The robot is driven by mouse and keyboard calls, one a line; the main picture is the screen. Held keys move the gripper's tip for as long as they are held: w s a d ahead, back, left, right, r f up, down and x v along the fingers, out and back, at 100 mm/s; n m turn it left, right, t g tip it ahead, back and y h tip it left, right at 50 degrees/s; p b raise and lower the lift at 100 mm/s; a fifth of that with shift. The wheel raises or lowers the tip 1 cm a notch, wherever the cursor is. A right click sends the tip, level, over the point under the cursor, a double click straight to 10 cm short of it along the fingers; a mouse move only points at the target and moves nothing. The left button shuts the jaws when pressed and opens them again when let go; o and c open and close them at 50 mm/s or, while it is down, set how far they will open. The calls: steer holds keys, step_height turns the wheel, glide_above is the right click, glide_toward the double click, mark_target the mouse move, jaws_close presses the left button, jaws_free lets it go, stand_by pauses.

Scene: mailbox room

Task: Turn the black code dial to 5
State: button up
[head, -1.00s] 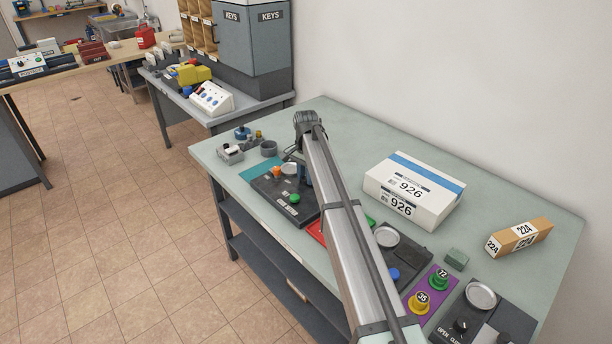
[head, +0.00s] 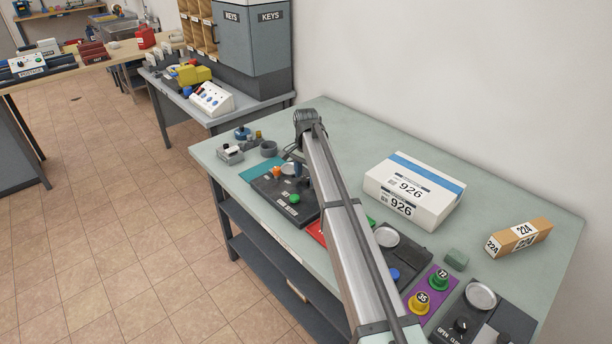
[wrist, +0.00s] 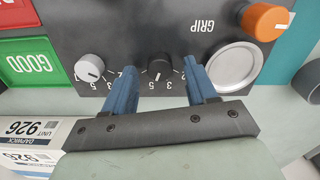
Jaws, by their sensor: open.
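The black code dial (wrist: 159,66) sits on the dark panel (wrist: 130,25) in the wrist view, with a white mark on its lower side in the picture. Small upside-down figures, a 3 and a 5 among them, lie around that side; which one the mark meets is hard to tell. My gripper (wrist: 161,66) is open, its blue fingers on either side of the dial with gaps visible. Whether they reach down to it is unclear. In the head view the panel (head: 268,187) is partly covered by my arm, and the dial is hidden.
A white dial (wrist: 90,68) is close left of my fingers in the wrist view. A silver disc (wrist: 236,68) and an orange knob (wrist: 262,20) are to the right.

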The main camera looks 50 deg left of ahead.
mark_target(306, 179)
step_height(306, 179, up, 13)
stand_by(0.5)
stand_by(0.4)
